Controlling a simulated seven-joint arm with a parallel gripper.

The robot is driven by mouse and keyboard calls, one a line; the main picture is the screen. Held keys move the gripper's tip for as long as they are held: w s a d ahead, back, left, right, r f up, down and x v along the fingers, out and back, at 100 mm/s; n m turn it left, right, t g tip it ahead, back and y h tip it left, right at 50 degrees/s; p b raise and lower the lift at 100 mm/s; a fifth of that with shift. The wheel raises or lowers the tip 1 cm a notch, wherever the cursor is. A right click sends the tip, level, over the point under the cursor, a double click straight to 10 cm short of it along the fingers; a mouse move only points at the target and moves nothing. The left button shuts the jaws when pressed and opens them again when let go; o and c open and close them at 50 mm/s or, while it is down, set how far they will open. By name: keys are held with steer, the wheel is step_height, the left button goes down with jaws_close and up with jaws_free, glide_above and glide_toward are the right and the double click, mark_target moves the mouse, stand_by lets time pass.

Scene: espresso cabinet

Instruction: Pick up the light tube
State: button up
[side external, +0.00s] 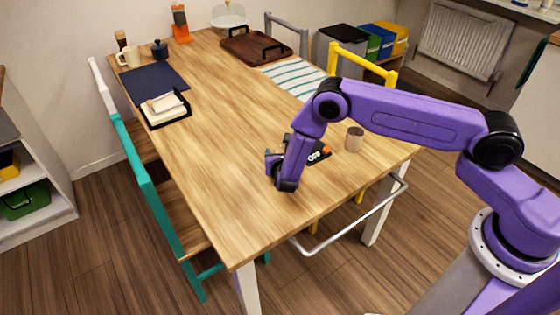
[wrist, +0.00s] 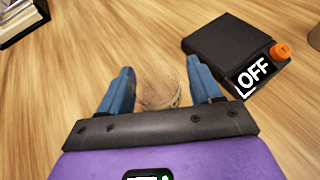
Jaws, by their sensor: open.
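My gripper (wrist: 160,82) is open, with its two blue fingers pointing down at the wooden table. Between the fingers, in the wrist view, is a round, see-through or wood-toned object (wrist: 159,86), apparently standing on the table. It may be the light tube, but its full shape is hard to tell. The fingers sit on either side of it with gaps, and I see no contact. In the side external view my gripper (side external: 276,165) is low over the table's near part, and it hides this object.
A black box (wrist: 225,50) with an "OFF" label and orange knob lies close to the right finger. A greyish cup (side external: 354,139) stands right of the box. A napkin holder (side external: 166,108) and dark mat (side external: 155,84) lie farther back. The table's near left is clear.

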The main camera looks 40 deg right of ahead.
steer(key=c, duration=1)
steer(key=shift+c, duration=0.2)
steer(key=shift+r, duration=0.15)
